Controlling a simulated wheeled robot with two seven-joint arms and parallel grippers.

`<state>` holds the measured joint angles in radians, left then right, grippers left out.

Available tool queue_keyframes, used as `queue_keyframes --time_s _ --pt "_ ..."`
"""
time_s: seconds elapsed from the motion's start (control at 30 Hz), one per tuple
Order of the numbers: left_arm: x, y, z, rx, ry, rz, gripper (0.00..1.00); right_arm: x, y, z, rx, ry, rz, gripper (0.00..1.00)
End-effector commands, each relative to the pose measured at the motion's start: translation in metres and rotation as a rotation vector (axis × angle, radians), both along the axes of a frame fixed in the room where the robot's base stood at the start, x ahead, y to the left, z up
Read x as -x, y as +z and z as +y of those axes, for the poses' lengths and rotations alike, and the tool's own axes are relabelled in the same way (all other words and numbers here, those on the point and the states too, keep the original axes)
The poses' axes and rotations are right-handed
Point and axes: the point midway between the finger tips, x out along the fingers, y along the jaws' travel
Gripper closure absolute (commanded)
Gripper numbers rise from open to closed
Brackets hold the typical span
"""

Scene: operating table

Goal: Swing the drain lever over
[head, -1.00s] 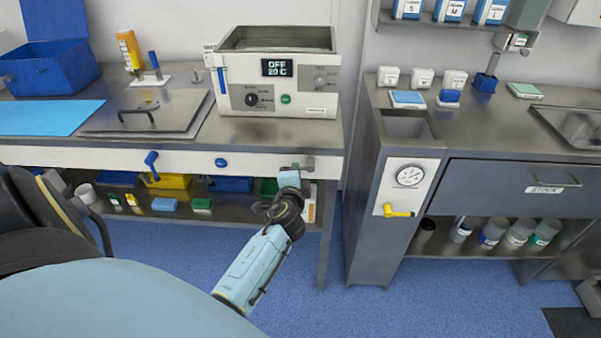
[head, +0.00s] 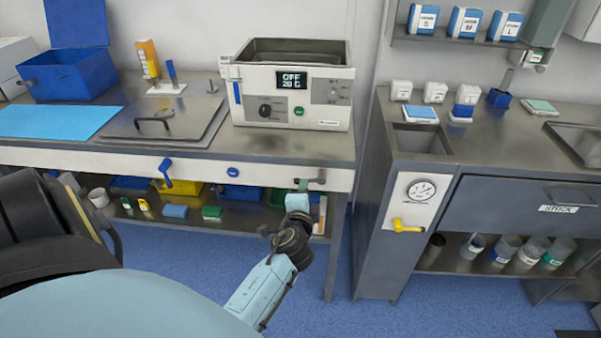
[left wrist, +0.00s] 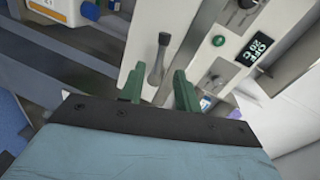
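A grey lever (head: 318,181) sits on the white front strip of the bench, near its right end, below the water bath. It reaches out sideways in the head view. My left gripper (head: 302,187) is just in front of it and slightly below. In the left wrist view, the two green fingers of the left gripper (left wrist: 157,88) are apart, and the grey lever (left wrist: 159,58) lies with its end between them. I cannot tell whether a finger touches it. My right gripper is not in view.
The water bath (head: 290,90) reads OFF and 20 C. A blue lever (head: 165,173) and a blue button (head: 233,172) are on the same strip. A yellow lever (head: 406,227) is under a gauge (head: 421,190) on the right cabinet. Bins stand on the shelf below.

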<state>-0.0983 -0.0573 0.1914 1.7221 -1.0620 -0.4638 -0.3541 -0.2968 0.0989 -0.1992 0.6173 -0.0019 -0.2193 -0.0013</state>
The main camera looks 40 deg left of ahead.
Motion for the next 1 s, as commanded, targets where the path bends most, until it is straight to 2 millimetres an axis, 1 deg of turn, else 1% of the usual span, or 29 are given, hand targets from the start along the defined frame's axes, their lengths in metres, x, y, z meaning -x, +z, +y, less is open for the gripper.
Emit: queue_keyframes --time_s 0.03,0.2,0.3,0.4,0.6,1.0 --pt "0.012 0.002 -0.007 0.003 0.002 0.002 0.67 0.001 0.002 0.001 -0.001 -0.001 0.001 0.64" --pt "0.042 0.009 -0.028 0.004 0.002 0.003 0.67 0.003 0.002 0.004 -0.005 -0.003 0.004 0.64" --pt "0.056 0.012 -0.037 0.002 0.003 0.003 0.67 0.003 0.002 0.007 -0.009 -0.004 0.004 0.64" --pt "0.065 0.015 -0.044 0.002 0.001 0.001 0.67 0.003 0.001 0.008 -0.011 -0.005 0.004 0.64" --pt "0.072 0.017 -0.049 0.001 0.001 0.001 0.67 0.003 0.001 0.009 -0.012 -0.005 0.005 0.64" --pt "0.072 0.017 -0.049 0.000 0.001 0.000 0.67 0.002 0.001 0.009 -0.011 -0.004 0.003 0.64"
